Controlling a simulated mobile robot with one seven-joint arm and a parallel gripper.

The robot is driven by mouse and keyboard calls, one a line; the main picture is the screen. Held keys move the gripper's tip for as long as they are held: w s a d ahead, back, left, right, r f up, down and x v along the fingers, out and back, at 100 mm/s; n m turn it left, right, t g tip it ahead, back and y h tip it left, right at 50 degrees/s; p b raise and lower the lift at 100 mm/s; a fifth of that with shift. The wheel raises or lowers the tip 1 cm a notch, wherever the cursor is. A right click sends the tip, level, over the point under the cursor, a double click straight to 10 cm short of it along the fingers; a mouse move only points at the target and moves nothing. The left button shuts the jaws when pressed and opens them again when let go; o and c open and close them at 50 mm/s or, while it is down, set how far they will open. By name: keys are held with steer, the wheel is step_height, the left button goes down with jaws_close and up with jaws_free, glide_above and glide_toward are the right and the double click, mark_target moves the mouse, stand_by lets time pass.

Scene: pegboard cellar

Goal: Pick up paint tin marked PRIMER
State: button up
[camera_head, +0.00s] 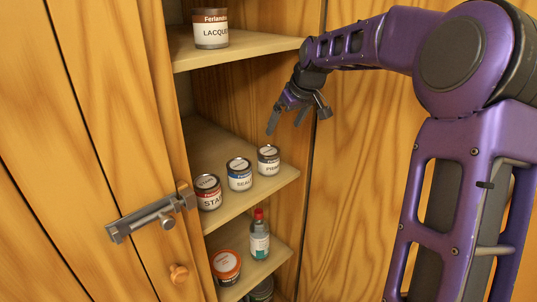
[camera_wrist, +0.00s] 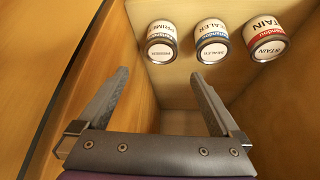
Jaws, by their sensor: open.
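The tin marked PRIMER (camera_head: 268,160) stands upright on the middle shelf (camera_head: 256,193), at the right end of a row of three tins. In the wrist view it is the left tin (camera_wrist: 161,42), with PRIMER readable upside down on its lid. My gripper (camera_head: 286,120) is open and empty, just above and slightly right of that tin, not touching it. In the wrist view the two fingers (camera_wrist: 158,98) are spread wide, and the tin lies beyond their tips, between their lines.
The sealer tin (camera_head: 239,174) and stain tin (camera_head: 208,191) stand left of it. A lacquer tin (camera_head: 211,28) is on the upper shelf (camera_head: 240,48). A red-capped bottle (camera_head: 259,240) and orange-lidded tin (camera_head: 226,266) are below. A latched door (camera_head: 135,170) stands at the left.

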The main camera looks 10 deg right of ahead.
mark_target(270, 151)
steer(key=x, duration=0.8)
steer(key=b+x, duration=0.1)
steer(key=x, duration=0.8)
steer(key=shift+w+a, duration=0.15)
steer(key=shift+a, duration=0.1)
steer(key=c, duration=1.3)
steer(key=shift+r, duration=0.15)
steer(key=shift+c, duration=0.6)
